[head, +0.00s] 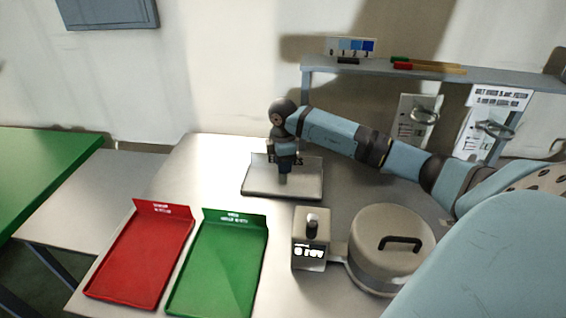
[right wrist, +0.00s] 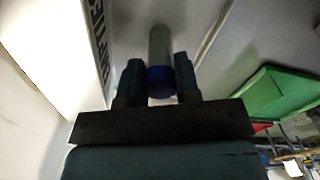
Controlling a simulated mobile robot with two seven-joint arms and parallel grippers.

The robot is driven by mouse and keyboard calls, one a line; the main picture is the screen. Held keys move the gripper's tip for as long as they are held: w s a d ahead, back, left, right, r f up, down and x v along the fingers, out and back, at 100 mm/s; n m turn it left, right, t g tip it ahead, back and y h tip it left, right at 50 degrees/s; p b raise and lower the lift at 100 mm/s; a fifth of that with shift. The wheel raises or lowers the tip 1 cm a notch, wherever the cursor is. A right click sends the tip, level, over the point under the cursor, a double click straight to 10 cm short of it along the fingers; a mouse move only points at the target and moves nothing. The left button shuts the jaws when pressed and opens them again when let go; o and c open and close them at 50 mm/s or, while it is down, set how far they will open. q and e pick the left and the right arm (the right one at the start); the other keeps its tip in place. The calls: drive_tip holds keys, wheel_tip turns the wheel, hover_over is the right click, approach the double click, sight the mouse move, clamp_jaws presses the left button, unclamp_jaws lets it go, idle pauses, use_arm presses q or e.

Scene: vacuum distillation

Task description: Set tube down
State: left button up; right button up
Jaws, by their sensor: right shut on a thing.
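My right gripper (head: 286,163) points down over a grey tray (head: 256,189) with a raised back panel, at the back of the table. It is shut on a tube, which shows below the fingers (head: 284,179) as a small grey shape. In the right wrist view the tube (right wrist: 160,46) is a grey cylinder with a blue end (right wrist: 160,82) between my two fingers (right wrist: 157,76). Whether the tube's lower end touches the tray cannot be told. My left gripper is not in view.
A red tray (head: 140,262) and a green tray (head: 222,268) lie at the front left. A small device with a lit display (head: 310,250) and a round lidded pot (head: 385,255) stand at the front right. A raised shelf (head: 440,72) runs along the back right.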

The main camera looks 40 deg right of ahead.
drive_tip(key=o, duration=0.9)
wheel_tip(320, 180, up, 12)
drive_tip(key=shift+r, duration=0.15)
idle(0.6)
